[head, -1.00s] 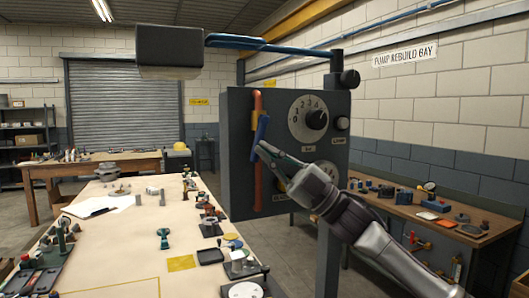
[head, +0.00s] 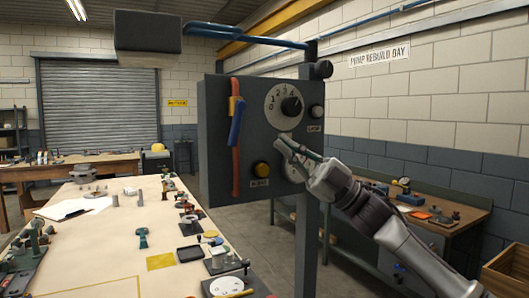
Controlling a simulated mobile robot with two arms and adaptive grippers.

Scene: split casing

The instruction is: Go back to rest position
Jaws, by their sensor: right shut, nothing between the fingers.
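My right gripper (head: 284,150) is shut and empty. It shows in front of the right part of the dark control panel (head: 218,175), below the upper dial (head: 284,104), and covers part of a lower dial. I cannot tell whether it touches the panel. My left gripper is not in view.
The long pale workbench (head: 110,245) at left holds several parts and tools. A wooden bench (head: 458,228) with small items stands behind my right arm. A grey post (head: 306,240) stands below the panel. Floor between the benches looks clear.

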